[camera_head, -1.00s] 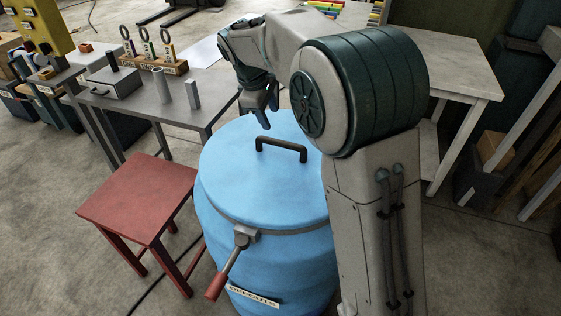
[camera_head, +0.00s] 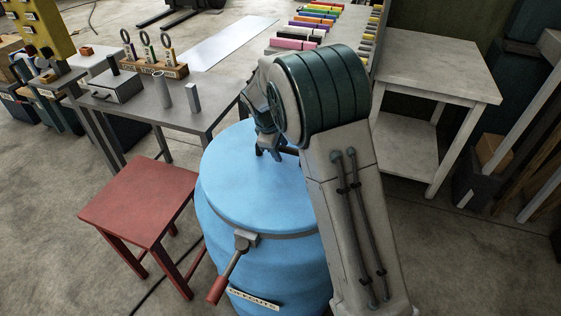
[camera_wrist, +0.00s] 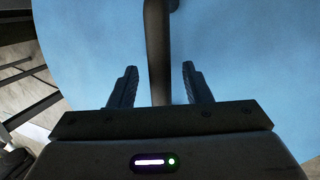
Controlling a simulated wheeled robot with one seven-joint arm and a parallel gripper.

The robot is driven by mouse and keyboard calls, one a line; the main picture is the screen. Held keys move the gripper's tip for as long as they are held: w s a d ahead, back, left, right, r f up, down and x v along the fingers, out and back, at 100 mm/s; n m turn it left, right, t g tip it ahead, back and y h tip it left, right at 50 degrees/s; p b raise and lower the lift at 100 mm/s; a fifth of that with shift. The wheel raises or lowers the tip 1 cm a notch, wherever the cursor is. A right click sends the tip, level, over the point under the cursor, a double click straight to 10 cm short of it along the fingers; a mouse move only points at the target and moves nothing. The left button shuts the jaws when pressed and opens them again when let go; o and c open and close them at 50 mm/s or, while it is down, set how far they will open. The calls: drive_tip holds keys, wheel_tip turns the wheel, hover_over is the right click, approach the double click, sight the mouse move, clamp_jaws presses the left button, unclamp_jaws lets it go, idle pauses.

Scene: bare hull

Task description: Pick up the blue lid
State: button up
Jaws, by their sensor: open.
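The blue lid (camera_head: 240,188) lies flat on top of a blue drum (camera_head: 268,262). Its black bar handle (camera_head: 288,150) is mostly hidden behind my arm in the head view. In the wrist view the handle (camera_wrist: 157,45) runs lengthwise between the two fingers of my gripper (camera_wrist: 159,68), with the blue lid (camera_wrist: 240,60) behind. My gripper (camera_head: 267,151) is open, pointing down over the lid at the handle. A gap shows on each side of the bar. I cannot tell how deep the fingers reach around it.
A clamp lever with a red grip (camera_head: 218,288) sticks out from the ring on the drum's front. A red stool (camera_head: 140,200) stands close at the left. A grey table (camera_head: 185,115) with a tool rack (camera_head: 155,68) is behind it. A pale table (camera_head: 440,70) stands at the right.

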drive_tip(key=shift+d+f, duration=0.1)
drive_tip(key=shift+f, duration=0.25)
clamp_jaws()
drive_tip(key=shift+w, duration=0.1)
idle(1.0)
drive_tip(key=shift+r, duration=0.15)
